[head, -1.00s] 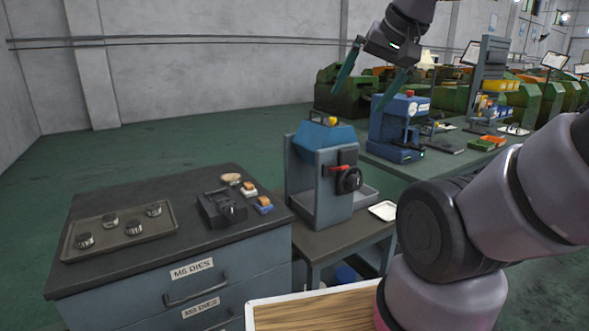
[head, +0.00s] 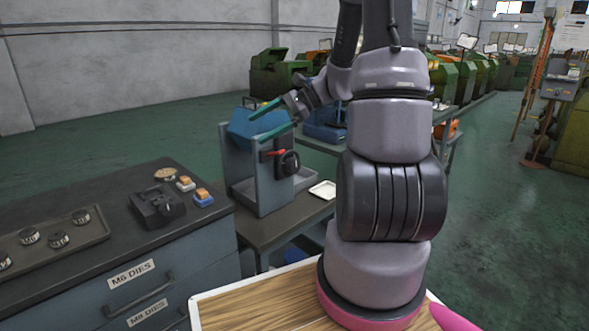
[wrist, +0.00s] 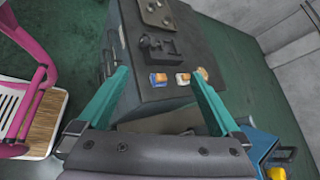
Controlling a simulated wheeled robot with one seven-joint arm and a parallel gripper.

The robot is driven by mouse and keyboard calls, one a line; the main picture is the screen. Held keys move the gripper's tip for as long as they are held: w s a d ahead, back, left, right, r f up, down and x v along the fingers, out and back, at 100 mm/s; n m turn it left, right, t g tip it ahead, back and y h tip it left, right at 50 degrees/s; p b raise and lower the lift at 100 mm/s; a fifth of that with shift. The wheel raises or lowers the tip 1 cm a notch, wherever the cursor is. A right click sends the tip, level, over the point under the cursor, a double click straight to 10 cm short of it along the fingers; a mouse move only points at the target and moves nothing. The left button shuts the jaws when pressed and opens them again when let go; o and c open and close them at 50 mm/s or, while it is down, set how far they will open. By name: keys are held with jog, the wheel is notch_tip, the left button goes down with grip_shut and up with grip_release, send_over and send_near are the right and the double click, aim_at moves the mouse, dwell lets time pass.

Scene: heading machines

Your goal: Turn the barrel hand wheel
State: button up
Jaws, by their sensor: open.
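The barrel hand wheel (head: 289,162) is a dark round wheel on the front of a blue-grey bench machine (head: 240,180), beside a red lever (head: 273,153). My gripper (head: 261,121) is open and empty. In the head view it shows over the machine's blue top, above and left of the wheel, apart from the wheel. In the wrist view the open teal fingers (wrist: 160,74) point toward the die cabinet. Part of a blue machine top with a yellow knob (wrist: 281,174) shows at the lower right there. The wheel is not visible in the wrist view.
The cabinet (head: 60,215) to the left holds a tray of dies (head: 90,237), a black fixture (head: 157,206) and small blocks. A white dish (head: 322,189) lies right of the machine. Another blue machine (head: 325,122) stands behind. Green floor is open at the right.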

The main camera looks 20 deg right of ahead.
jog(key=w+d+f+m+t+y, duration=0.1)
jog(key=w+d+f+m+t, duration=0.65)
jog(key=d+f, duration=0.2)
jog(key=m+t+h, duration=0.6)
jog(key=m+h, duration=0.1)
jog(key=m, duration=0.4)
send_near(296, 168)
jog(key=x, duration=1)
jog(key=shift+w+a, duration=0.15)
jog(key=shift+w, duration=0.15)
jog(key=c, duration=1.3)
